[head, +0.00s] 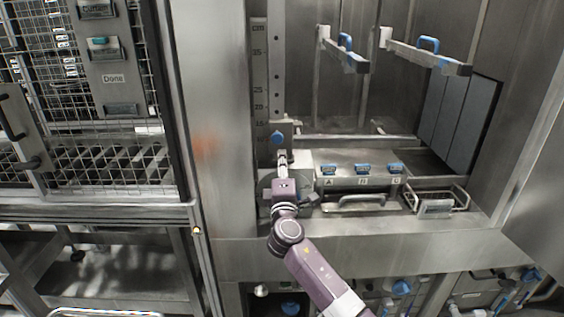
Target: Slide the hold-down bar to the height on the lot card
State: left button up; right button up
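A vertical cm scale (260,75) runs up the left post of the washer opening, with marks such as 25 and 20 readable. A metal slider block with a blue knob (277,138) sits low beside the scale, near the 10 mark. My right gripper (283,160) is just below the knob, at the block's lower edge. Its fingers are small here, and I cannot tell whether they are open, shut or touching the block. My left gripper is out of view.
Two metal arms with blue handles (345,42) (428,45) jut out at the upper right. Below is a metal box with several blue latches (362,168) and a wire basket (436,203). A mesh door (70,110) stands left. The opening's middle is clear.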

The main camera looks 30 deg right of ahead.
aim_at(282, 144)
jog(key=shift+c, duration=0.2)
grip_shut()
notch_tip(282, 144, up, 6)
jog(key=p, duration=0.3)
jog(key=shift+f, duration=0.15)
jog(key=shift+o, duration=0.2)
grip_release()
